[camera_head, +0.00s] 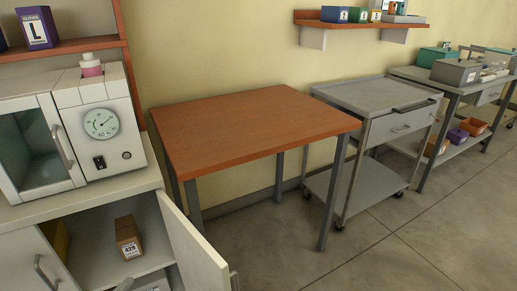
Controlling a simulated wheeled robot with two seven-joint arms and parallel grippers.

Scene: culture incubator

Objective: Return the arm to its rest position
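Neither of my grippers shows in the head view, and I cannot make out either arm. The white incubator (104,122) stands on the counter at the left, with a round dial and a small black switch on its front. Its glass door (38,152) looks shut. A pink-and-white bottle (91,66) stands on top of it. Below, the cabinet door (192,247) stands open. A brown box with a white label (128,238) sits on the shelf inside.
A wooden-topped table (250,125) stands bare in the middle. To its right are a grey cart (375,95) and a bench (450,82) with boxes and bins. A wall shelf (345,24) hangs above. The floor (400,240) at the front right is clear.

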